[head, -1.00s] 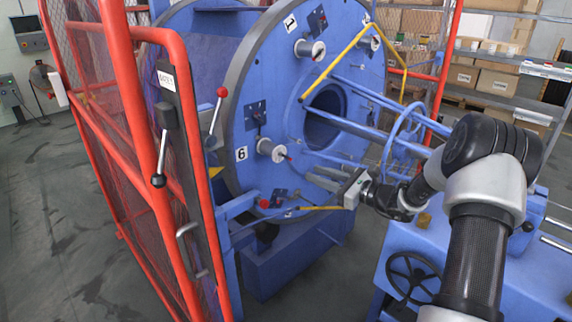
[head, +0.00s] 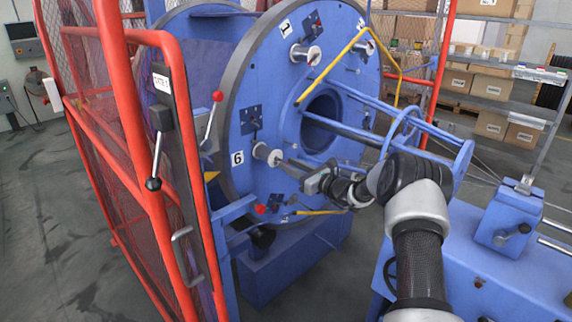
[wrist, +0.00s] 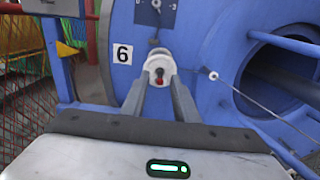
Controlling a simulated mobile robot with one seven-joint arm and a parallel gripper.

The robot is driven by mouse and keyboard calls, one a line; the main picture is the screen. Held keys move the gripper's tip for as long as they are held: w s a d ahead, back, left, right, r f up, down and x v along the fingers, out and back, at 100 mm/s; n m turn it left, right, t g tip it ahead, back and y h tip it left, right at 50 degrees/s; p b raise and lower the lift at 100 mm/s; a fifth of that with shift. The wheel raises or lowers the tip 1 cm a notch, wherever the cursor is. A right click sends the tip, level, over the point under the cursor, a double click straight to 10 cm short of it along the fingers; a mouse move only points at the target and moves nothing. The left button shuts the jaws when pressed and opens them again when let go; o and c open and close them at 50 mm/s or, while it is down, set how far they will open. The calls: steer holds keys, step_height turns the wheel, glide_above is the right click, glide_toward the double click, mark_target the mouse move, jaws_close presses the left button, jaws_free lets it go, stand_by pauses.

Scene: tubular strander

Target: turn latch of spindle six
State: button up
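Spindle six (head: 262,152) is a white-rimmed spool end on the blue disc, beside the label 6 (head: 237,158). In the wrist view the spindle (wrist: 160,61) faces me, with the label (wrist: 123,54) to its left. Its latch (wrist: 159,79) shows as a small dark piece with a red end at the middle of the spindle face. My gripper (head: 281,163) points at the spindle from the right in the head view. In the wrist view my gripper (wrist: 158,88) is open, one finger on each side below the latch. I cannot tell whether the fingers touch anything.
The blue disc (head: 285,100) carries other spindles, such as the one by label 1 (head: 306,54). A yellow bar (head: 330,66) and blue rods (head: 365,132) stick out nearby. A red mesh guard (head: 150,190) stands at the left, a blue machine bed (head: 490,262) at the right.

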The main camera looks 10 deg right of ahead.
mark_target(279, 160)
steer(key=shift+x, duration=1.2)
jaws_close()
steer(key=f+t+b, duration=0.1)
steer(key=b, duration=0.4)
steer(key=shift+f+y, duration=0.3)
steer(key=shift+y, duration=0.1)
steer(key=t+y+b, duration=0.1)
steer(key=b, duration=0.2)
steer(key=f+t+y+b, duration=0.1)
steer(key=b, duration=0.3)
steer(key=t+y+b, duration=0.1)
steer(key=t+b, duration=0.1)
steer(key=b, duration=0.1)
steer(key=shift+w+a+f, duration=0.15)
steer(key=shift+w+f, duration=0.1)
steer(key=shift+w+a+t+y+b, duration=0.2)
steer(key=shift+t+y+b, duration=0.35)
steer(key=shift+t, duration=0.45)
steer(key=shift+r+y, duration=0.1)
steer(key=shift+y, duration=0.15)
jaws_free()
